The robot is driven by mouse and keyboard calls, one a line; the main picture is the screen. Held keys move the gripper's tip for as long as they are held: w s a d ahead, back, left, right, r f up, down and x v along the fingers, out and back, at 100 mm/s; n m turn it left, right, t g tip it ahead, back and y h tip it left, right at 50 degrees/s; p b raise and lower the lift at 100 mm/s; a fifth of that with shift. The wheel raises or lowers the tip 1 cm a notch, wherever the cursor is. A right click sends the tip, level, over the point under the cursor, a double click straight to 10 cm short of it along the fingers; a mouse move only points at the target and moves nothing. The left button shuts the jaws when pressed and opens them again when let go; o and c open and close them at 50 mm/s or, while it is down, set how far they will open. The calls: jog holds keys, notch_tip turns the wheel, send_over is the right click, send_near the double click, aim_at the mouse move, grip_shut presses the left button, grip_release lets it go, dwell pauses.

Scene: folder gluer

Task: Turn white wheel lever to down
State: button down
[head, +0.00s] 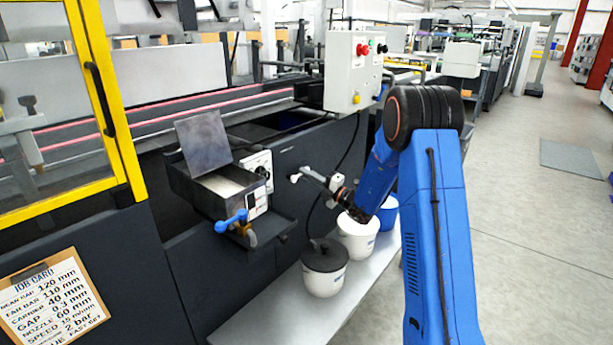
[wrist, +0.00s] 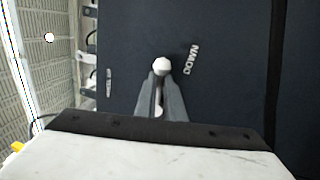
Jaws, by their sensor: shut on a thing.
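The white wheel lever (head: 294,178) sticks out from the dark front panel of the machine, to the right of the glue box. Its white round knob also shows in the wrist view (wrist: 162,66), just beyond my fingertips. My gripper (wrist: 161,90) is shut on the lever, with one finger on each side of its rod. In the head view my gripper (head: 325,181) reaches in from the right, above the tubs. The lever's pivot is hidden.
A blue lever (head: 231,221) sits on the glue box (head: 222,187) to the left. White tubs (head: 324,277) stand on a grey bench below my gripper. A control box (head: 346,80) with red and green buttons is above.

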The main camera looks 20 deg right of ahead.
jog(key=shift+w+d+r, duration=0.15)
jog(key=shift+d, duration=0.15)
jog(key=c, duration=1.8)
grip_release()
jog(key=shift+c, duration=0.2)
jog(key=v, duration=1.7)
jog(key=shift+s, duration=0.25)
jog(key=shift+d, duration=0.1)
